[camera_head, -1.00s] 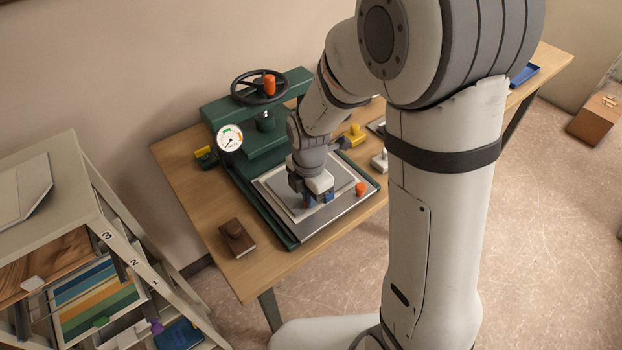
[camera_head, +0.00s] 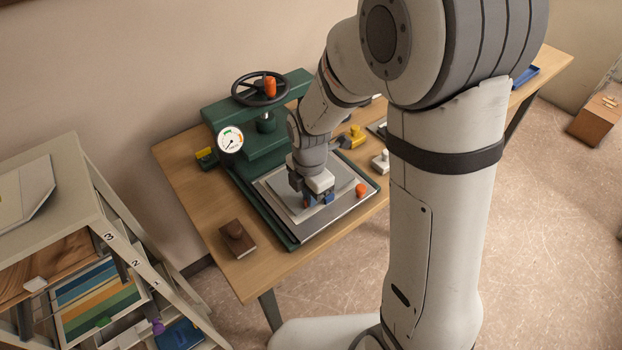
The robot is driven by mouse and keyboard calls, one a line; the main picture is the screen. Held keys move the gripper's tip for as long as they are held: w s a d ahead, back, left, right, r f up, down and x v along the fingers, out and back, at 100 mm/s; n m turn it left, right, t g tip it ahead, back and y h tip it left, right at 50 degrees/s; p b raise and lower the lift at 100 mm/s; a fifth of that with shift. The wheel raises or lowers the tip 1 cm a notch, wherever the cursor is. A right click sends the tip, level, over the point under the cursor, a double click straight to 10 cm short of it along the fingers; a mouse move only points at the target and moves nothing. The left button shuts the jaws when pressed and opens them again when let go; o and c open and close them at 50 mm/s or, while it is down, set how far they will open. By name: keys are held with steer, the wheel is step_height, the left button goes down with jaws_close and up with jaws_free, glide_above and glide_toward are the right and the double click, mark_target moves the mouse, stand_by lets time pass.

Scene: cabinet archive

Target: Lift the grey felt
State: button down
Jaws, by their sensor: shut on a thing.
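The grey felt (camera_head: 281,198) appears to be the lighter grey sheet lying on the bed of the green press.
The green press (camera_head: 265,148) has a black handwheel (camera_head: 260,88) and a dial gauge (camera_head: 230,139). An orange knob (camera_head: 361,190) is at the bed's right side. A brown block (camera_head: 238,238) lies on the wooden table (camera_head: 187,165). A numbered rack (camera_head: 112,240) stands left.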

steer(key=shift+r+p, duration=1.35)
steer(key=shift+r, duration=0.75)
